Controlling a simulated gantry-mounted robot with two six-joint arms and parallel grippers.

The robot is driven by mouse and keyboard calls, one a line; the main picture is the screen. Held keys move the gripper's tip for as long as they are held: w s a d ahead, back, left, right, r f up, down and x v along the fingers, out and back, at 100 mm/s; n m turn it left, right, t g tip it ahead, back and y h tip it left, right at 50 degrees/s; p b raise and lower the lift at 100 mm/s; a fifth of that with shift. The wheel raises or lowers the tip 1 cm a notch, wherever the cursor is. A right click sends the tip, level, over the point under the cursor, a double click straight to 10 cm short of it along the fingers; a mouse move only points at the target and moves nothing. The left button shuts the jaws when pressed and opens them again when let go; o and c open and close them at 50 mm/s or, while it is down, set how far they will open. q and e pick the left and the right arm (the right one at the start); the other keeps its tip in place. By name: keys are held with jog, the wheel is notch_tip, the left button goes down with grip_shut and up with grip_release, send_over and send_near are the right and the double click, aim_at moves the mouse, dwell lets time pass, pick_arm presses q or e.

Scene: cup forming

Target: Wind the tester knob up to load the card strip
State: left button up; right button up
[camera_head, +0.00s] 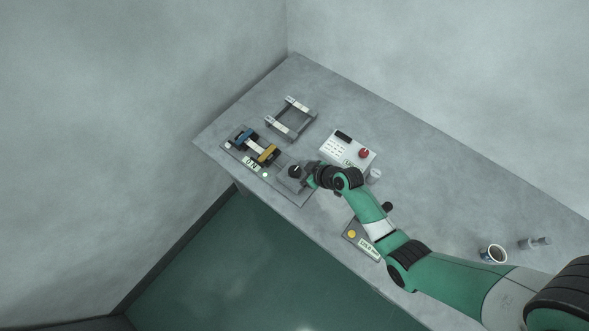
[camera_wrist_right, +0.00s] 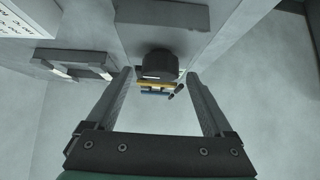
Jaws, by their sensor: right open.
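The tester (camera_head: 236,151) lies at the left end of the table. It has a blue clamp (camera_head: 244,136), a yellow clamp (camera_head: 268,154) and a pale card strip (camera_head: 256,146) between them. A small display (camera_head: 251,164) sits at its front. The black knob (camera_head: 295,171) stands on the tester's right end; it also shows in the right wrist view (camera_wrist_right: 158,64). My right gripper (camera_head: 307,172) is open beside the knob. In the right wrist view its fingers (camera_wrist_right: 160,82) are spread, with the knob beyond and between their tips, apparently untouched. My left gripper is not in view.
A grey frame (camera_head: 290,118) lies behind the tester. A white panel with a red button (camera_head: 364,153) stands right of it. A device with a yellow button (camera_head: 352,234) sits near the front edge. A dark-filled cup (camera_head: 493,253) stands at right.

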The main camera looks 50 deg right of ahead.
jog(key=shift+x, duration=1.1)
jog(key=shift+r, duration=0.1)
grip_shut()
